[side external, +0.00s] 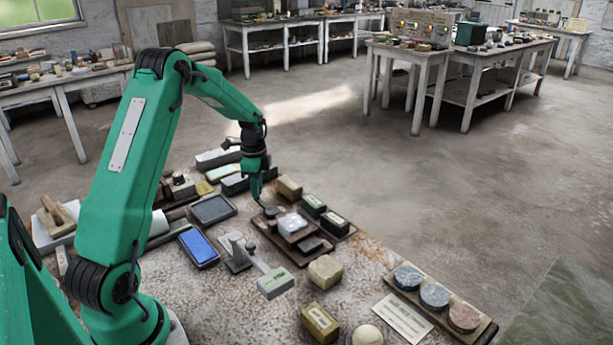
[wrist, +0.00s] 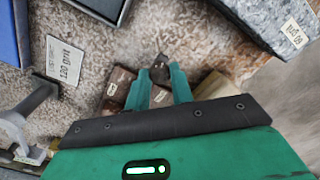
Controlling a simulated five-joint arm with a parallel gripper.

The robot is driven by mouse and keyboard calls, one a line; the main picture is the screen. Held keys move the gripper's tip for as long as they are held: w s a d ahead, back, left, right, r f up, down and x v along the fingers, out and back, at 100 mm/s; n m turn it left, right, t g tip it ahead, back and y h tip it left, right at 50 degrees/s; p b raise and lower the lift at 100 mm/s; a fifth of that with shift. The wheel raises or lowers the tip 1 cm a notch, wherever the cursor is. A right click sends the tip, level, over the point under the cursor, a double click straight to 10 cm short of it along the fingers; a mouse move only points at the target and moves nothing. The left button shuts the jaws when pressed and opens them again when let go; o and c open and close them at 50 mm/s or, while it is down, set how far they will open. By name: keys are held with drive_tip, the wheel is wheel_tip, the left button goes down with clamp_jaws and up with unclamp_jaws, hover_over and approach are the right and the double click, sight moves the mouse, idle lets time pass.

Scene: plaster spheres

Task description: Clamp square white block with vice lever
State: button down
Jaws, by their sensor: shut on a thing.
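The square white block (side external: 291,222) sits on the brown wooden vice (side external: 272,235) near the middle of the bench in the side view. My gripper (side external: 258,200) points down at the vice's far left corner, just left of the block. In the wrist view my gripper (wrist: 160,75) has its two green fingers close around a small dark piece (wrist: 158,62), which looks like the vice lever. The fingers hide part of it. The white block does not show clearly in the wrist view.
Dark green boxes (side external: 334,222) stand right of the vice. A pale block (side external: 325,271) and a grey stand (side external: 238,250) are in front. A blue-topped tray (side external: 198,247) lies left. Three discs on a board (side external: 400,292) lie at the right edge.

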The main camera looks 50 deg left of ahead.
drive_tip(key=shift+w, duration=0.15)
drive_tip(key=c, duration=1.2)
unclamp_jaws()
drive_tip(key=shift+r, duration=3.95)
drive_tip(key=shift+d, duration=0.1)
